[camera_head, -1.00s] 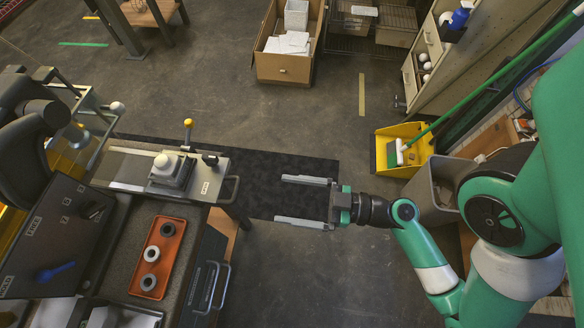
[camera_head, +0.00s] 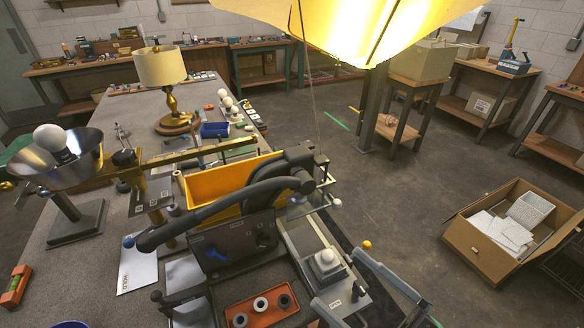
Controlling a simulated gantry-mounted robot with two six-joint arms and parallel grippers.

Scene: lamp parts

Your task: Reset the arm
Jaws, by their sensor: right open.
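My right gripper (camera_head: 335,276) is at the bottom of the head view, with its two grey fingers spread wide apart. No object is visibly clamped by them. The fingers extend over the near right side of the bench, around a grey fixture with a white ball-topped block (camera_head: 326,262). Much of my right arm is out of frame. My left gripper is not in view.
An orange tray (camera_head: 284,312) of grey rings lies left of the gripper. A yellow bin (camera_head: 225,180), a brass lamp with cream shade (camera_head: 160,67) and a metal reflector lamp (camera_head: 60,170) stand on the bench. A cardboard box (camera_head: 480,255) is on the floor at right.

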